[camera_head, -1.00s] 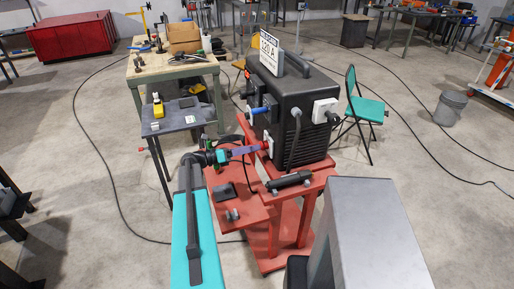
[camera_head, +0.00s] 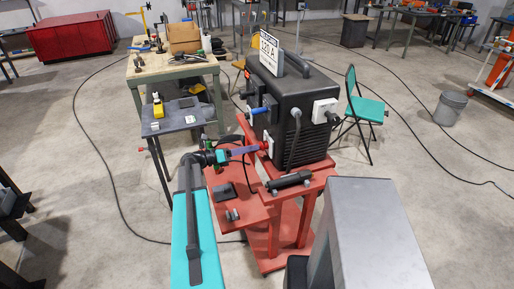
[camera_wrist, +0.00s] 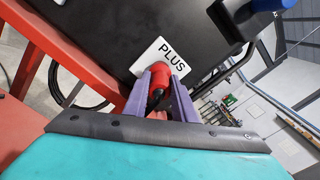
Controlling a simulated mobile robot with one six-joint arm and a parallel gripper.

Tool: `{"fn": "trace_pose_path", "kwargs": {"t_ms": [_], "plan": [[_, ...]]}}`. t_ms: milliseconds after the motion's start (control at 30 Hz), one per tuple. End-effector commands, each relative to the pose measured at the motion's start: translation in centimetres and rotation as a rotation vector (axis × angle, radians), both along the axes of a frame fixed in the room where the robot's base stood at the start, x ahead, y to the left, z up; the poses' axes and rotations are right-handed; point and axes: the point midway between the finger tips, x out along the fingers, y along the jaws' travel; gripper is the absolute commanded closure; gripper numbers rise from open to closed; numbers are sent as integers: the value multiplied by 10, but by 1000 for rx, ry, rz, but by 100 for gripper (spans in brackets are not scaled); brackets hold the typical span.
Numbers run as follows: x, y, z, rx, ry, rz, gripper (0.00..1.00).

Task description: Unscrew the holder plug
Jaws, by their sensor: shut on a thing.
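A red plug (camera_wrist: 155,78) with a black cable end sits at the front of the black welding machine (camera_head: 285,110), below a white label (camera_wrist: 165,57) reading PLUS in the wrist view. My gripper (camera_wrist: 161,88) is shut on the red plug, with its purple fingers on either side of it. In the head view, my gripper (camera_head: 248,151) reaches from the left to the machine's lower front, where the red plug (camera_head: 264,146) shows at the fingertips. The plug's far end, where it meets the machine, is partly hidden.
The red cart (camera_head: 255,213) carries a black cylindrical handle (camera_head: 288,180) and small dark parts. A grey side table (camera_head: 180,120) stands left. A green chair (camera_head: 367,107) stands right.

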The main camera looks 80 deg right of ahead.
Motion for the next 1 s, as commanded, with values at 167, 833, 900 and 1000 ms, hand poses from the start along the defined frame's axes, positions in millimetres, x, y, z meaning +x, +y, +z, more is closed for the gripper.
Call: {"fn": "trace_pose_path", "kwargs": {"t_ms": [167,833,900,1000], "plan": [[2,1,0,0,-1,1,100],[7,3,-1,0,-1,1,100],[7,3,-1,0,-1,1,100],[7,3,-1,0,-1,1,100]]}}
